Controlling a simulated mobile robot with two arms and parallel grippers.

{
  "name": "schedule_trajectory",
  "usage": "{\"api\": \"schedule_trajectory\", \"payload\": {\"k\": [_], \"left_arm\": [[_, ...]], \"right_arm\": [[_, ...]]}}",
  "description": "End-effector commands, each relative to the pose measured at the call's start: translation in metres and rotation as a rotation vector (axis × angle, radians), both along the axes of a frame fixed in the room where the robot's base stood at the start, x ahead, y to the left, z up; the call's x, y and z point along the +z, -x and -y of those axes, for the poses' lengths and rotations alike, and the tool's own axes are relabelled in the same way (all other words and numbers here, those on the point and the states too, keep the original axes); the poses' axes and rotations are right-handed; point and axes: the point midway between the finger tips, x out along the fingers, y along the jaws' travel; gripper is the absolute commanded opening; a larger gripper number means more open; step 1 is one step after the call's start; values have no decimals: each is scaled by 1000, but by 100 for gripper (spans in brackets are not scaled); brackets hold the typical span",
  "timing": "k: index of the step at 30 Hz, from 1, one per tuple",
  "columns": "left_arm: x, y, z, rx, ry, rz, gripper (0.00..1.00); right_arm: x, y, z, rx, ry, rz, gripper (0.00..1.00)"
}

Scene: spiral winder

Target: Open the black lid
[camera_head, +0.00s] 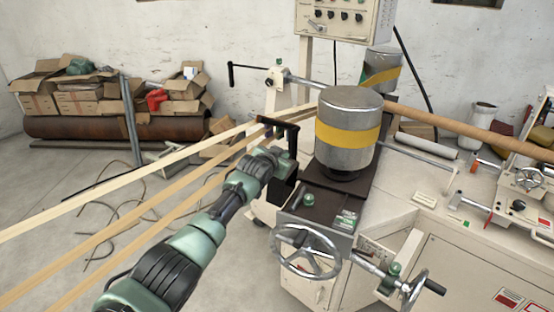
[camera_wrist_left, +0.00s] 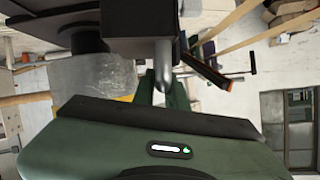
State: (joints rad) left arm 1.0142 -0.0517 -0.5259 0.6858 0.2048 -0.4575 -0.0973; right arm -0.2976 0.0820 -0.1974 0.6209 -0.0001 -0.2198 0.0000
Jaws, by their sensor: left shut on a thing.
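The black lid (camera_head: 278,122) is a dark, narrow piece at the left side of the winder, beside the metal drum and by the wooden strips. My left gripper (camera_head: 284,156) is right at it, with the arm reaching in from the lower left. In the left wrist view, a black block (camera_wrist_left: 139,22) with a short metal pin (camera_wrist_left: 165,58) comes down to the green fingers of my left gripper (camera_wrist_left: 162,88), which close around the pin's end. A dark flap (camera_wrist_left: 206,70) slants beside it. The exact contact is partly hidden. My right gripper is not in view.
The grey drum with a yellow band (camera_head: 348,133) stands close to the right of my gripper. A handwheel (camera_head: 306,250) sticks out in front. Long wooden strips (camera_head: 110,229) run to the lower left. Cardboard boxes (camera_head: 82,101) stand at the back left.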

Motion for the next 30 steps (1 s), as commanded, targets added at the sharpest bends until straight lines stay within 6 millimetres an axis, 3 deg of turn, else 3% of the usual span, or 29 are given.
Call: {"api": "schedule_trajectory", "payload": {"k": [13,14,15,16,30], "left_arm": [[-6,1,-2,5,-3,-11,0],[-6,1,-2,5,-3,-12,21],[-6,1,-2,4,-3,-11,32],[-6,1,-2,4,-2,-10,34],[-1,4,-1,1,-2,-5,34]], "right_arm": [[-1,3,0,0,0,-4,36],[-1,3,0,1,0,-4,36],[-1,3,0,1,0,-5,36],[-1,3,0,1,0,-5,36],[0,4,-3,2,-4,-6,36]]}}
